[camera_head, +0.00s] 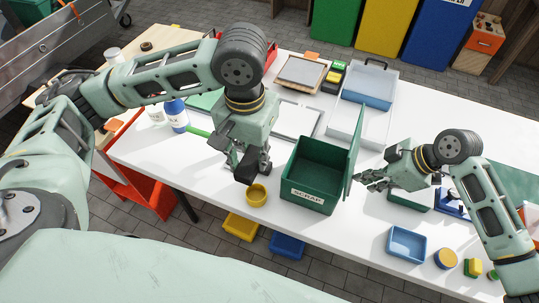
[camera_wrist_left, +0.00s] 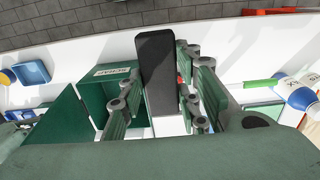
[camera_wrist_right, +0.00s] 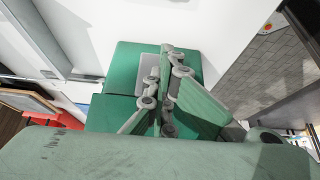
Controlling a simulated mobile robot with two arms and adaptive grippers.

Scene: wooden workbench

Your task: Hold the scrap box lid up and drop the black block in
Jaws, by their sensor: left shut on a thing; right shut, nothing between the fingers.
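The green scrap box (camera_head: 312,188) stands on the white table with its SCRAP label facing the front edge. Its lid (camera_head: 354,150) is up, near vertical, on the box's right side. My right gripper (camera_head: 362,183) is shut and empty, with its fingertips at the lid's outer face; I cannot tell if they touch. It also shows in the right wrist view (camera_wrist_right: 165,100) against the green lid. My left gripper (camera_head: 248,172) is shut on the black block (camera_wrist_left: 157,75), held left of the box. In the head view the block (camera_head: 246,168) is above the yellow round container.
The yellow round container (camera_head: 256,195) stands left of the box near the front edge. A blue tray (camera_head: 406,244) and a yellow round piece (camera_head: 446,258) lie to the right. A clear blue case (camera_head: 369,84) stands behind the box.

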